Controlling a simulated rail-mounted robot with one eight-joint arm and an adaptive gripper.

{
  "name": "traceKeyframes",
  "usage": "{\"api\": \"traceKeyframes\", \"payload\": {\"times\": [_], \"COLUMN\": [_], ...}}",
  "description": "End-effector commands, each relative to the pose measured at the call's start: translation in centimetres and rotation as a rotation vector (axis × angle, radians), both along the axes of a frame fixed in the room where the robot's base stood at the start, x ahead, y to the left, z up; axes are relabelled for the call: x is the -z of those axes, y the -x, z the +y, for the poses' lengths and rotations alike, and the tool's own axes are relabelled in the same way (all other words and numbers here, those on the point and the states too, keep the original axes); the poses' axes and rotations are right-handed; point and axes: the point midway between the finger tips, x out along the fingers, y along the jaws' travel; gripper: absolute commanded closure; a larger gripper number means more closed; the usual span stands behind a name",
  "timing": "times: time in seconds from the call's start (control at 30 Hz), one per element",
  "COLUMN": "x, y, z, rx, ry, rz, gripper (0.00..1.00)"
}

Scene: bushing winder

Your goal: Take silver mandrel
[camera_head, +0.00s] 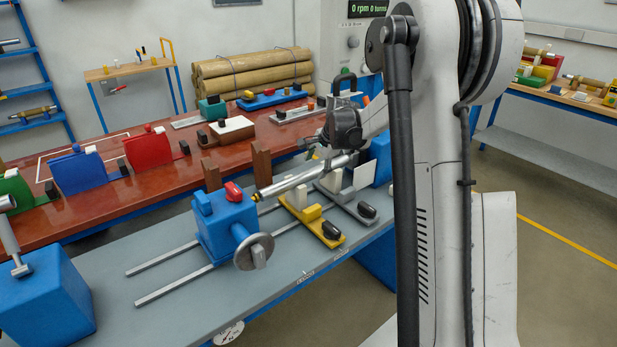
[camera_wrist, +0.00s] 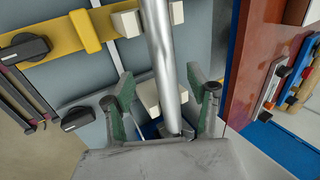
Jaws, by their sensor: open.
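The silver mandrel (camera_head: 305,177) is a long bare metal rod lying in the winder on the grey bench, running from the blue tailstock (camera_head: 226,228) toward the back right. In the wrist view the mandrel (camera_wrist: 163,50) runs down between my fingers. My gripper (camera_wrist: 167,92) is open, with one green-padded finger on each side of the rod and gaps showing on both sides. Whether the rod's far end is held is hidden.
A yellow support (camera_head: 312,216) with a black knob crosses the rails under the rod, and a grey support (camera_head: 346,204) stands beyond it. Two brown posts (camera_head: 262,163) stand at the red table's edge. Colored fixtures crowd the red table (camera_head: 130,195).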

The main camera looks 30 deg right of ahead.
Motion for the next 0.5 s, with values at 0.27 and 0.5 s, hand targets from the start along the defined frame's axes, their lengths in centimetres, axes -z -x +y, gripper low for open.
{"api": "traceKeyframes", "payload": {"times": [0.27,0.5], "x": [1.6,4.2], "y": [-0.9,-2.6], "z": [0.2,0.6], "rx": [-0.001,-0.002], "ry": [0.0,0.001], "rz": [0.0,0.0], "gripper": [0.46,0.46]}}
